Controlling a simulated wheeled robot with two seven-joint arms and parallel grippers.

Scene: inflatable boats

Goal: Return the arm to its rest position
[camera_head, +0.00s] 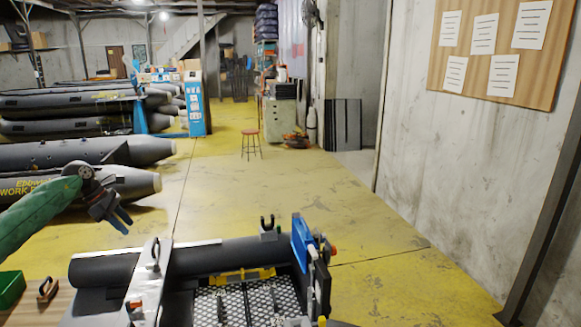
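My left arm, in a green sleeve, comes in from the left in the head view. Its gripper (119,218) hangs in the air at the left, pointing down and right, above the yellow floor and apart from the boat parts below. I see nothing held in it. Its dark fingers with blue tips are small and seen at an angle, so their gap is unclear. My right gripper does not show.
A dark inflatable boat section (215,258) with a perforated floor fills the bottom centre. A blue part (300,240) stands at its right end. A wooden table (30,312) holds a green bin (10,288) and a brown clamp-like piece (47,290). Open floor lies beyond.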

